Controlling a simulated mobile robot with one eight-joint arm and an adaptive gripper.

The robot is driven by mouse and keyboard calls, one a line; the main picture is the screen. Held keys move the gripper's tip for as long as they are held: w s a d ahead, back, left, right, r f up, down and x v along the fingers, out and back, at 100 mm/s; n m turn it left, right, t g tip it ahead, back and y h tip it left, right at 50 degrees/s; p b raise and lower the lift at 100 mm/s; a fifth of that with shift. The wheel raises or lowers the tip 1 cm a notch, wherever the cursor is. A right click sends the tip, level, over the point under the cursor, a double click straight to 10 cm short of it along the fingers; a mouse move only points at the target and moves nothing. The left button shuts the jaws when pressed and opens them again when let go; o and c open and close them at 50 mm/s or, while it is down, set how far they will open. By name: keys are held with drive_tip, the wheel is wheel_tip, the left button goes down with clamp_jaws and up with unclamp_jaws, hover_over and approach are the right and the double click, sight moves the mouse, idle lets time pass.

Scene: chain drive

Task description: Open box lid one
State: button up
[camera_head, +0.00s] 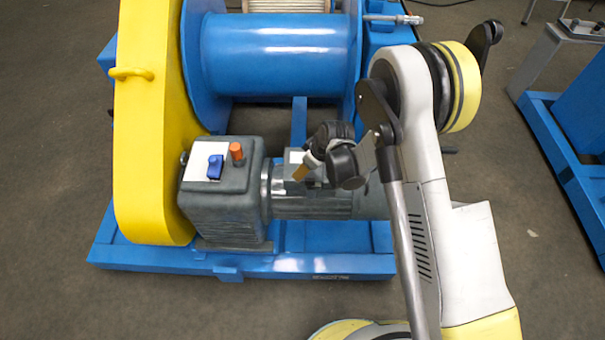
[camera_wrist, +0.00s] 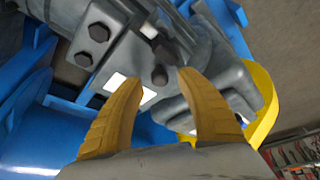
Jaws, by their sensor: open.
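A grey motor (camera_head: 305,205) lies beside a grey gearbox (camera_head: 225,205) on the blue frame. A small grey box with a white label (camera_head: 293,156) sits on the motor, partly hidden by my gripper (camera_head: 305,170). I cannot tell for certain which cover is box lid one. In the wrist view my gripper (camera_wrist: 160,76) is open, its two yellow fingers apart. Dark bolt heads (camera_wrist: 160,74) show between and beyond the fingertips, near a grey bolted housing (camera_wrist: 105,45). White labels (camera_wrist: 117,82) lie behind the left finger. I see nothing held; contact is unclear.
The gearbox top carries a white plate with a blue part (camera_head: 215,167) and an orange knob (camera_head: 237,152). A tall yellow guard (camera_head: 145,130) stands at the left, and a blue drum (camera_head: 280,55) lies behind. Open floor (camera_head: 50,130) shows at the left.

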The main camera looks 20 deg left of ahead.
drive_tip(key=shift+x, duration=0.8)
clamp_jaws()
drive_tip(key=shift+a+r, duration=0.1)
